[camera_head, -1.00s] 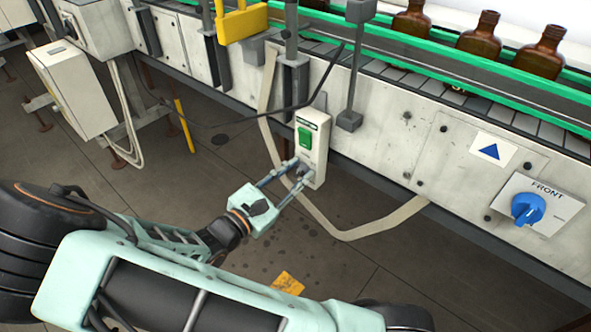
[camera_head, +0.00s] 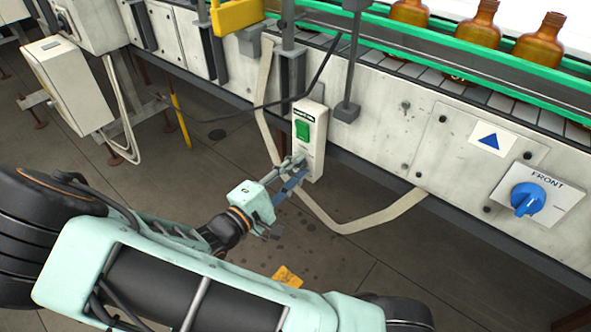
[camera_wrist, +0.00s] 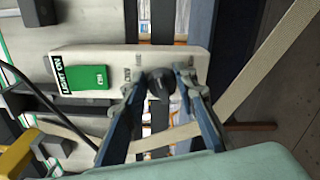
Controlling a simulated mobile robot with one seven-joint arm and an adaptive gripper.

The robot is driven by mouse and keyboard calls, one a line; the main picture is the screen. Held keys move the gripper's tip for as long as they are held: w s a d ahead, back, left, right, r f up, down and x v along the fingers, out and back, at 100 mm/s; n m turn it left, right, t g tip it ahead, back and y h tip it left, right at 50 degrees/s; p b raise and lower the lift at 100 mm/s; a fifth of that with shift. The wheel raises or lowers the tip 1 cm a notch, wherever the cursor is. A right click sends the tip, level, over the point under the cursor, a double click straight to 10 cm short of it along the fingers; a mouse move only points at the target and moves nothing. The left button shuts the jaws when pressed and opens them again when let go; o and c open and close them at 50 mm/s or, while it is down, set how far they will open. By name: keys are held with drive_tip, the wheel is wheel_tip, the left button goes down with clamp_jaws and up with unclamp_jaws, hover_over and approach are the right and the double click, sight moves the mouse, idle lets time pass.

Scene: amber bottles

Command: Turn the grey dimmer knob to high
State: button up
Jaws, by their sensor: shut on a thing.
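The grey dimmer knob (camera_wrist: 160,83) sits on the face of a pale control box (camera_head: 317,150), below its green switch (camera_head: 303,131). The box lies sideways in the wrist view, with the knob right of the green switch (camera_wrist: 84,77). My gripper (camera_head: 295,168) is at the lower part of the box. Its two fingers, also in the wrist view (camera_wrist: 160,84), are on either side of the knob and shut on it. In the head view the fingers hide the knob. Small markings beside the knob are too small to read.
A blue FRONT knob (camera_head: 527,199) and a blue triangle sign (camera_head: 491,141) are on the panel at right. Amber bottles (camera_head: 478,26) stand on the conveyor above. A pale strap (camera_head: 375,222) hangs below the box. Dark cables cross nearby.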

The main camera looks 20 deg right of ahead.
drive_tip(key=shift+f+m+b, duration=0.15)
drive_tip(key=shift+m+b, duration=0.65)
drive_tip(key=shift+m, duration=0.75)
drive_tip(key=shift+f+m+b, duration=0.2)
drive_tip(key=shift+m+b, duration=0.55)
drive_tip(key=shift+m, duration=0.75)
drive_tip(key=shift+f+m+b, duration=0.15)
drive_tip(key=shift+m+b, duration=0.65)
drive_tip(key=shift+m, duration=0.75)
drive_tip(key=o, duration=1.2)
drive_tip(key=shift+r, duration=0.1)
drive_tip(key=shift+c, duration=0.2)
drive_tip(key=v, duration=1.2)
